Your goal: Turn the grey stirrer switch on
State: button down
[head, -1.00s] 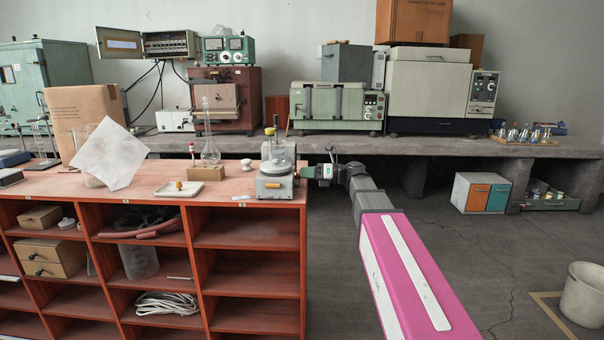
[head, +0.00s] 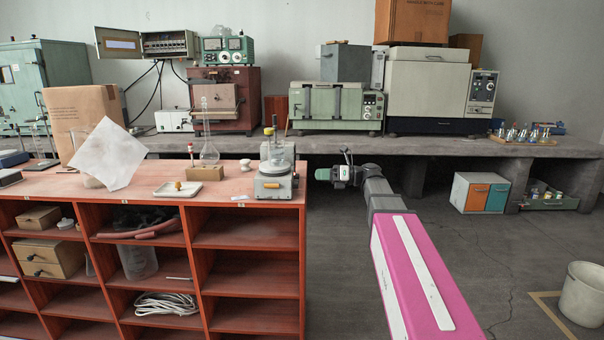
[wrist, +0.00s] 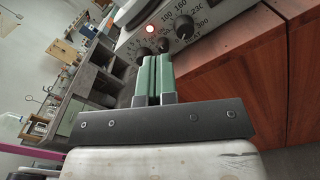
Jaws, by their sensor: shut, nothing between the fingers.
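The grey stirrer (head: 273,186) stands on the right end of the red shelf unit's top, with a glass vessel on its plate.
The red shelf unit (head: 247,230) ends just left of my gripper. A concrete bench (head: 420,146) with instruments runs behind. Open floor lies to the right.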

jog(key=shift+a, duration=3.1)
jog(key=shift+a+f, duration=0.1)
jog(key=shift+a, duration=0.05)
jog(key=shift+w+f, duration=0.2)
jog(key=shift+f, duration=0.05)
jog(key=shift+w+r, duration=0.25)
jog(key=shift+r, duration=0.15)
jog(key=d, duration=0.6)
jog(key=shift+s, duration=0.25)
